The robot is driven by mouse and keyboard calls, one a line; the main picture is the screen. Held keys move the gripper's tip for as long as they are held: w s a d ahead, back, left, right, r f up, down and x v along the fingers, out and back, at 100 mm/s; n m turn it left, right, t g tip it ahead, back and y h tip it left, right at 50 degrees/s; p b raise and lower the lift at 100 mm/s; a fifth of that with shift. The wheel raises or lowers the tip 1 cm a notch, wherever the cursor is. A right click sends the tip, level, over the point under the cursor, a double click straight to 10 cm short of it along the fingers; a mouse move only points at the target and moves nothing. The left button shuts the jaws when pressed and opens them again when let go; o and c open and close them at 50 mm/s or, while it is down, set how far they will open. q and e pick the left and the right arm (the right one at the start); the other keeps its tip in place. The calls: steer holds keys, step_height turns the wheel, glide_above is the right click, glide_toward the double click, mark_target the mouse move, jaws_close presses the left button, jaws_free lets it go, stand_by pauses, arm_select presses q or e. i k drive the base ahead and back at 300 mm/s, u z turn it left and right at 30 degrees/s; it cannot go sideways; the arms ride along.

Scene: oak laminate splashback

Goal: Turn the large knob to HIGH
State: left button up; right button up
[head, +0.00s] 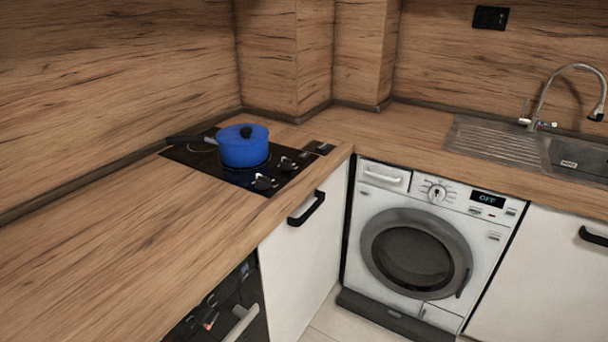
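A black hob (212,170) is set in the wooden counter, with a blue lidded pot (243,146) on it. The hob has two dark knobs near its front right edge, a nearer knob (262,183) and a farther knob (286,164). Their markings are too small to read, and I cannot tell which is larger or where HIGH is. A round dial (437,192) is on the washing machine, whose display (487,199) reads OFF. Oven knobs (208,316) show at the lower left. Neither of my grippers is in view.
The pot's handle (190,138) points left over the hob. The wooden counter (130,240) is bare in front of the hob. A cabinet door with a black handle (307,209) is below it. A sink (577,158) with a tap (570,75) is at the right.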

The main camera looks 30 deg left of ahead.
mark_target(262, 182)
steer(key=z, duration=0.8)
steer(key=i, duration=2.45)
steer(key=u, duration=1.9)
